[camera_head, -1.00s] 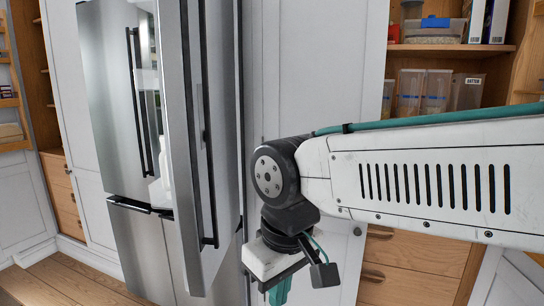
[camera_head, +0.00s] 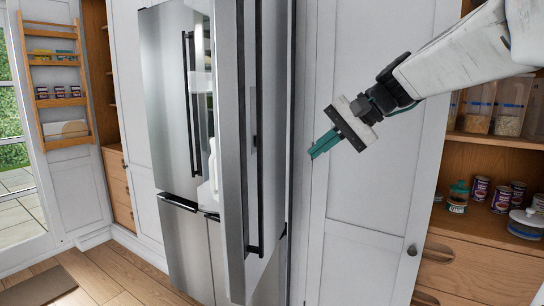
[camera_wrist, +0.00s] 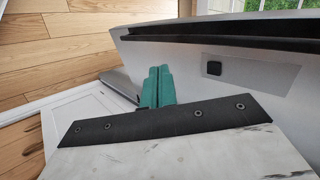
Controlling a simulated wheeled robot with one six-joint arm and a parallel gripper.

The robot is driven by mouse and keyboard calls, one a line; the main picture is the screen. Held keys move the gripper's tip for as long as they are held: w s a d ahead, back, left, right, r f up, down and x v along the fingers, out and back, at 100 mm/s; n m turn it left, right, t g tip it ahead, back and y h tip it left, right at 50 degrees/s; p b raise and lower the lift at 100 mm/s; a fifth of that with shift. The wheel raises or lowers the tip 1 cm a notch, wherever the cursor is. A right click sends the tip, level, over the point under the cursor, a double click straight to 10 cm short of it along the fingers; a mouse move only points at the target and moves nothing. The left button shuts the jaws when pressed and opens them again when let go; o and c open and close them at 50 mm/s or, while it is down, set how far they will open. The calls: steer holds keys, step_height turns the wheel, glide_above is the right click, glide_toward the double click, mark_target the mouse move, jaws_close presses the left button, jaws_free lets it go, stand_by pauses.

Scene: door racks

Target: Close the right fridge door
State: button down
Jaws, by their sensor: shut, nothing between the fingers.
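The right fridge door (camera_head: 232,150) stands open in the head view, swung out toward me and seen nearly edge-on. Its long dark handle (camera_head: 253,170) runs down its outer face. My gripper (camera_head: 322,144) is shut and empty, with its teal fingers together, to the right of the door and apart from it in the head view. In the wrist view the teal fingers (camera_wrist: 156,86) point toward the grey door face (camera_wrist: 265,80), with the dark handle (camera_wrist: 220,41) along its top. I cannot tell whether the fingertips touch the door. The left fridge door (camera_head: 172,100) looks shut.
A white cabinet panel (camera_head: 370,200) stands behind my gripper. Open shelves with jars and cans (camera_head: 481,188) are at the right. A wall rack (camera_head: 58,95) hangs at the far left.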

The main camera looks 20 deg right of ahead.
mark_target(262, 178)
steer(key=x, duration=0.3)
steer(key=r+x, duration=0.1)
steer(key=x, duration=0.3)
steer(key=a+x, duration=0.1)
steer(key=x, duration=0.2)
steer(key=shift+w+a, duration=0.25)
steer(key=shift+w, duration=0.25)
steer(key=shift+w+a, duration=0.4)
steer(key=shift+a, duration=0.05)
steer(key=shift+a, duration=0.1)
